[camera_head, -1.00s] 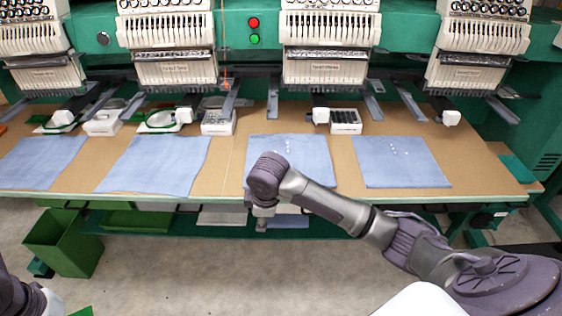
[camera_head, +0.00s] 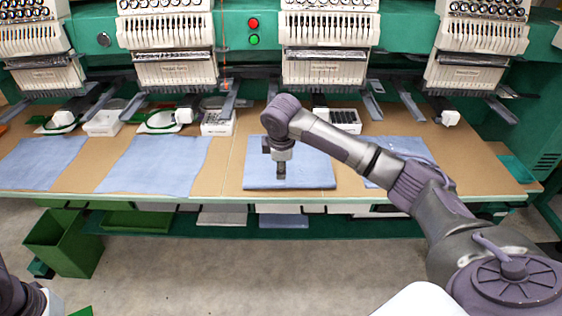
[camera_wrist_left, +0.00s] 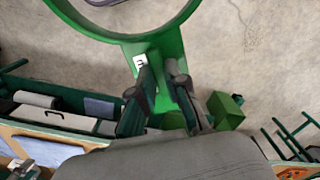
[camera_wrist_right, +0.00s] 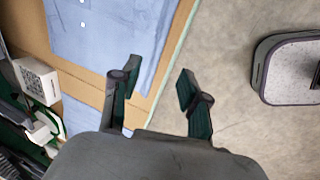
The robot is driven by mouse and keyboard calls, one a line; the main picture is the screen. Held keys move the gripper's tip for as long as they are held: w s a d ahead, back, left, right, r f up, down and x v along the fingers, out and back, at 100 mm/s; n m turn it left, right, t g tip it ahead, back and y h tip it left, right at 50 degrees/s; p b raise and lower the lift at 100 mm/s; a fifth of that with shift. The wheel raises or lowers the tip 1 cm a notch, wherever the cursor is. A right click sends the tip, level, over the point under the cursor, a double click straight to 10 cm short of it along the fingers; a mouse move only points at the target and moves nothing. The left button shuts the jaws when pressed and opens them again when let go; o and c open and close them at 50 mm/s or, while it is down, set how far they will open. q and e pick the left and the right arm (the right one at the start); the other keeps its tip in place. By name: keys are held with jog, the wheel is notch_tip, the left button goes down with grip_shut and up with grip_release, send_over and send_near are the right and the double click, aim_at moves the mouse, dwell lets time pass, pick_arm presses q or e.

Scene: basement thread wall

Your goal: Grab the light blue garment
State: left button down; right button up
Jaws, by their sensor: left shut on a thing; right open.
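Several light blue garments lie flat on the table in the head view: two on the left (camera_head: 40,160) (camera_head: 155,165), one right of the middle (camera_head: 315,168) and one farther right (camera_head: 378,172), partly hidden by my right arm. My right gripper (camera_head: 281,178) points down over the garment right of the middle. In the right wrist view my right gripper (camera_wrist_right: 155,85) is open and empty, beside a garment (camera_wrist_right: 105,35) near the table edge. I cannot tell whether it touches the cloth. My left gripper (camera_wrist_left: 160,85) is shut on the tab of a green hoop (camera_wrist_left: 135,45).
The brown table (camera_head: 228,170) has white embroidery machine heads (camera_head: 175,35) along its back. White trays (camera_head: 218,122) and hoops stand behind the garments. A green bin (camera_head: 65,243) is on the floor at left. The floor in front is clear.

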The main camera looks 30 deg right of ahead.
aim_at(281, 184)
jog(key=x, duration=1)
jog(key=shift+f, duration=0.2)
jog(key=shift+d, duration=0.1)
grip_shut()
